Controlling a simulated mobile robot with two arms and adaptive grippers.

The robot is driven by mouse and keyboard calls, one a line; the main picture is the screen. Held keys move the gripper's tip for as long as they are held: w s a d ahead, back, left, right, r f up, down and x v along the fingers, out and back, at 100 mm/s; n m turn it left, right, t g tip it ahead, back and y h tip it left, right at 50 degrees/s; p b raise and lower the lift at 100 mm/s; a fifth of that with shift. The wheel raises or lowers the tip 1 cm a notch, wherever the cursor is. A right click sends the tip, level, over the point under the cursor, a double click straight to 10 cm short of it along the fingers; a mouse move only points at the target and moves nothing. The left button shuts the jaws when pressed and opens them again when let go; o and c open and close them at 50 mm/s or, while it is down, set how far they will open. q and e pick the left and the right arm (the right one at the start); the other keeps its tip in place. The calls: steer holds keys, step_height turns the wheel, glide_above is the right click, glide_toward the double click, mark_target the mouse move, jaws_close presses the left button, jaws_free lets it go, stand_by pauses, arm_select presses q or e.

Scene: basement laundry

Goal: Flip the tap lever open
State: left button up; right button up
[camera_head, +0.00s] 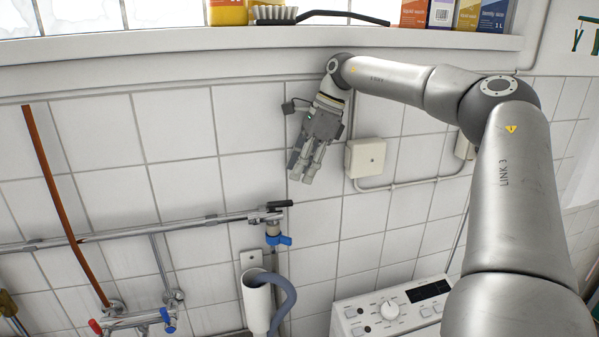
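The tap (272,227) sits at the right end of the wall pipe, left of centre in the head view. It has a dark lever (280,204) on top, pointing right, roughly in line with the pipe, and a blue handle (279,240) lower down. My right gripper (302,178) hangs in front of the tiled wall, above and slightly right of the tap. Its fingers point down and lie close together, with nothing seen between them. It does not appear to touch the lever. My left gripper is not in view.
A grey hose (288,297) and white standpipe (257,302) are below the tap. A junction box (365,157) is on the wall right of my gripper. A shelf (200,44) with a brush (275,13) and cartons runs above. A washing machine (388,308) stands lower right.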

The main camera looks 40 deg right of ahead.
steer(key=m+t+y+b, duration=0.1)
steer(key=m+t+b, duration=0.25)
steer(key=b, duration=0.65)
glide_toward(287, 201)
steer(key=s+d, duration=0.3)
steer(key=d, duration=0.1)
step_height(287, 201, down, 3)
steer(key=s+a+t+y+b, duration=0.1)
steer(key=s+t+y+b, duration=0.1)
steer(key=t+b, duration=0.5)
steer(key=shift+m+g+y, duration=0.3)
steer(key=shift+m+g, duration=0.15)
steer(key=shift+g, duration=0.4)
steer(key=p+x, duration=0.1)
steer(key=x, duration=0.3)
steer(key=p+x, duration=0.1)
steer(key=x, duration=0.4)
steer(key=shift+w+a+r, duration=0.1)
steer(key=shift+w+a, duration=0.05)
steer(key=shift+a, duration=0.25)
steer(key=shift+w+a+f, duration=0.25)
steer(key=shift+w+f, duration=0.1)
steer(key=shift+w, duration=0.05)
